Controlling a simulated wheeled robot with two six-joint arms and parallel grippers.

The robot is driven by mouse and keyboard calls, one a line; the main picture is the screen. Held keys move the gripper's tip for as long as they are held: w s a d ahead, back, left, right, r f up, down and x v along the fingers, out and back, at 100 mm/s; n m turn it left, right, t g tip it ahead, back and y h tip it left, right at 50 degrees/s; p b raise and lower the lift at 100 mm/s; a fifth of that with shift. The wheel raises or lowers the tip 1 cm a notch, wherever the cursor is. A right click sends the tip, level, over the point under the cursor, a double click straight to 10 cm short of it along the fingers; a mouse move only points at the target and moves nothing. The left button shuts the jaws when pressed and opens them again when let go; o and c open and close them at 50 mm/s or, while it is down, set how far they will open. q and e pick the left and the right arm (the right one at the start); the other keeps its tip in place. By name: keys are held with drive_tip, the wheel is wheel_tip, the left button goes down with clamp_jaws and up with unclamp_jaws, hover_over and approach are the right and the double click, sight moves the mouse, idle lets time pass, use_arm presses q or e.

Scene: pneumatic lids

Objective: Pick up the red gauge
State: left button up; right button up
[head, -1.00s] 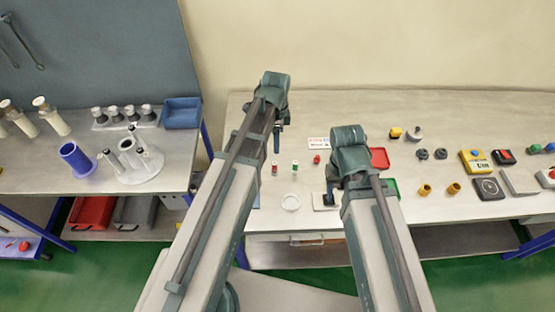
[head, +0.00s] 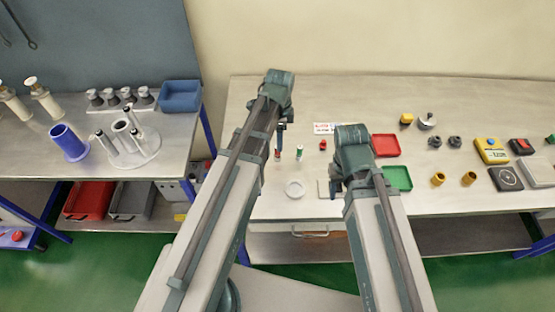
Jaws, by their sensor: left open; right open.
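The red gauge (head: 278,156) is a small upright piece with a red band, on the right-hand bench. A similar gauge with a green band (head: 299,153) stands just right of it. My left gripper (head: 281,138) is open, pointing down at the red gauge and overlapping its top in the head view. I cannot tell whether the fingers are around it or just above or behind it. My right gripper (head: 335,187) is open and low over the bench, partly hidden by its own arm, beside a pale plate (head: 323,188).
A white round dish (head: 295,188) lies in front of the gauges. A small red part (head: 322,145) and a label card (head: 322,128) are behind. A red tray (head: 385,146) and a green tray (head: 398,178) lie right of my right arm. Several other parts stand further right.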

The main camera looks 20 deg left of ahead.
sight(277, 153)
use_arm(q)
drive_tip(key=shift+f, duration=0.1)
use_arm(e)
drive_tip(key=shift+f, duration=0.15)
use_arm(q)
drive_tip(key=f+b, duration=0.5)
drive_tip(key=shift+s+a+f, duration=0.2)
drive_tip(key=shift+a, duration=0.05)
use_arm(e)
wheel_tip(277, 153, down, 5)
drive_tip(key=shift+f, duration=0.15)
use_arm(q)
drive_tip(key=shift+r, duration=0.1)
clamp_jaws()
